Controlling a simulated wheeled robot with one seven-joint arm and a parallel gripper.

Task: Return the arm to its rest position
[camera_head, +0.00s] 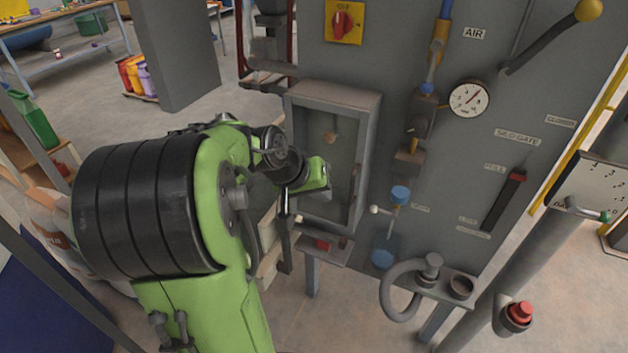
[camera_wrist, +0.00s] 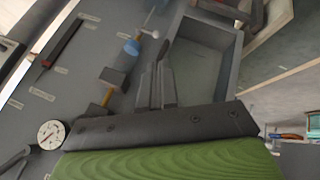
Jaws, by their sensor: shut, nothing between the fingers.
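My green and black arm (camera_head: 200,210) is bent in front of the grey machine panel in the head view, with its wrist by the open-fronted grey box (camera_head: 367,150). My gripper (camera_wrist: 160,75) shows in the wrist view, with its two grey fingers together and nothing between them. The box (camera_wrist: 236,75) lies just beyond and to the right of the fingertips there. I cannot tell whether the fingers touch anything. In the head view my arm and wrist hide most of the gripper.
The panel carries a gauge (camera_head: 469,98), a yellow-knobbed lever (camera_head: 545,40), a red switch (camera_head: 343,22) and a blue-capped valve (camera_head: 400,194). A curved grey pipe (camera_head: 392,290) sticks out low. Shelving with a green container (camera_head: 36,122) stands at left. Open floor (camera_head: 250,110) lies behind.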

